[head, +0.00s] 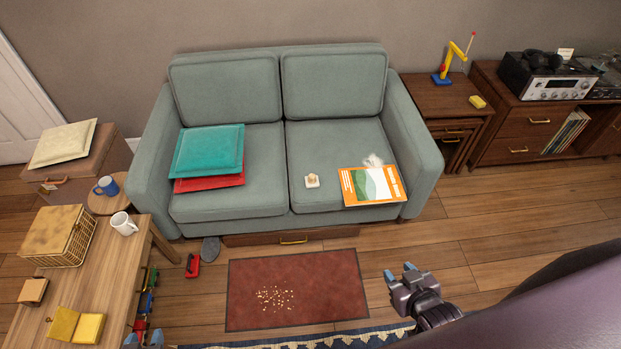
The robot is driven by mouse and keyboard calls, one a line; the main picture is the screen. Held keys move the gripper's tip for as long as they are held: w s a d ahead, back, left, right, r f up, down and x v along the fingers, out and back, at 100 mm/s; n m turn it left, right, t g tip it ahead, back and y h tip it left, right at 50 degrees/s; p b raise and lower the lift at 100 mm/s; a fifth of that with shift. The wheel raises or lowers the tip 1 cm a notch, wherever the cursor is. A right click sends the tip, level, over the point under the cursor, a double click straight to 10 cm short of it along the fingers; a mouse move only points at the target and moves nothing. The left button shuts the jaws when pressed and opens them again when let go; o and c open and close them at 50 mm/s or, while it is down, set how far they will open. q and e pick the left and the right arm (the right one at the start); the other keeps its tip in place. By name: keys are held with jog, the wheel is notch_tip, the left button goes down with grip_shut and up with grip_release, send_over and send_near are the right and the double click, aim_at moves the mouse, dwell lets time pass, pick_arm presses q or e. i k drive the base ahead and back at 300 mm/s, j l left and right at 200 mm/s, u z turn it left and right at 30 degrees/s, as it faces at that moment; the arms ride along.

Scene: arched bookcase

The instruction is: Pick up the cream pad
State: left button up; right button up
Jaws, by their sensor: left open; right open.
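The cream pad (63,144) is a flat, square cushion lying on top of a brown chest (95,165) at the far left, beside the sofa. Nothing lies on it. My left gripper (143,341) is open at the bottom edge of the head view, by the right side of the wooden table and well away from the pad. Only its fingertips show. My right gripper (399,271) is open and empty over the floor right of the red mat, far from the pad.
A wooden table (105,262) with a wicker basket (60,236), white mug (123,223) and open yellow box (76,325) stands in front of the chest. The green sofa (228,205) holds teal and red cushions. Crumbs lie on the red mat (325,285).

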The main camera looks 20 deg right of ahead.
aim_at(312, 180)
jog(key=i+l+u, duration=0.2)
jog(key=l, duration=0.25)
jog(key=i+l+u, duration=0.2)
jog(key=l, duration=0.3)
jog(key=l+u, duration=0.2)
jog(key=l, duration=0.3)
jog(key=l+u, duration=0.2)
jog(key=l, duration=0.3)
